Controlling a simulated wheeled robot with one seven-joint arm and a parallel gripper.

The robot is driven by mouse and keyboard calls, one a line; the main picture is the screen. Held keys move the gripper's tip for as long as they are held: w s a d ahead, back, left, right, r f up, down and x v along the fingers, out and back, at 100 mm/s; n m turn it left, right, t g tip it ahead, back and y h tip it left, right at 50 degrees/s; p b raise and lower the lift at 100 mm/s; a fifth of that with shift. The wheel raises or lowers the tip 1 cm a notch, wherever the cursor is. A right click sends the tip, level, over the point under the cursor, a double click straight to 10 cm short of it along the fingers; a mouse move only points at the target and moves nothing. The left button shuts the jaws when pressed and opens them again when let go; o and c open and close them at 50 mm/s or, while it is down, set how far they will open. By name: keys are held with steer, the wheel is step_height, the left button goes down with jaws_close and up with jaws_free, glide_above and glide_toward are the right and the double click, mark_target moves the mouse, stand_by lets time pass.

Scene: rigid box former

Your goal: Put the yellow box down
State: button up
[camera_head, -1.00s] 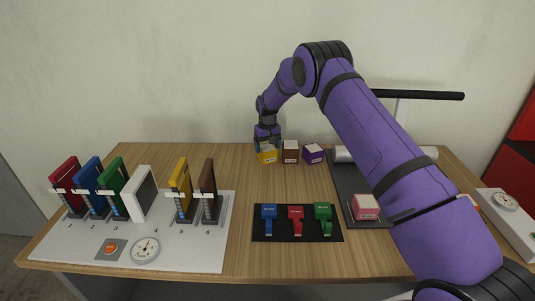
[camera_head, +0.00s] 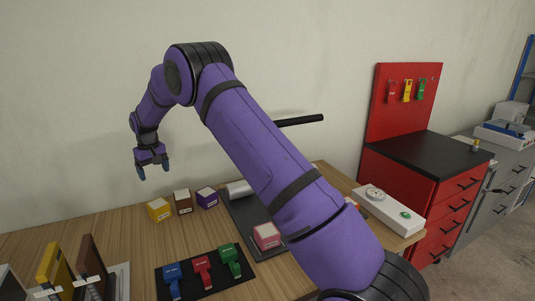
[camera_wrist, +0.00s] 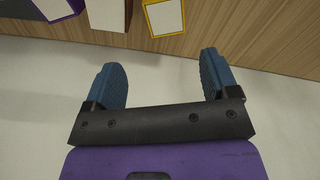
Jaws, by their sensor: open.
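The yellow box (camera_head: 159,209) stands on the wooden table near its back edge, at the left end of a row with the brown box (camera_head: 182,201) and the purple box (camera_head: 206,197). My gripper (camera_head: 153,171) is open and empty, raised above and behind the yellow box and apart from it. In the wrist view my two blue fingertips (camera_wrist: 165,80) are wide apart with nothing between them. The yellow box (camera_wrist: 165,17) shows there at the top edge, partly cut off, beyond the fingers.
A pink box (camera_head: 266,235) sits on the dark strip at the right. Blue, red and green clips lie on a black mat (camera_head: 240,271) in front. Yellow and brown upright panels (camera_head: 92,262) stand at the lower left. A red cabinet (camera_head: 414,190) stands to the right.

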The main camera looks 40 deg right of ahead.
steer(key=s+d+r+t, duration=0.1)
steer(key=s+d+r, duration=0.2)
steer(key=s+r, duration=1)
steer(key=s+d+r+t, duration=0.1)
steer(key=s+d+r, duration=0.1)
steer(key=s+r, duration=1.05)
steer(key=s+d+f+m+t, duration=0.1)
steer(key=s+d+t, duration=0.1)
steer(key=s, duration=2.8)
steer(key=shift+d+t, duration=0.25)
steer(key=shift+t, duration=0.15)
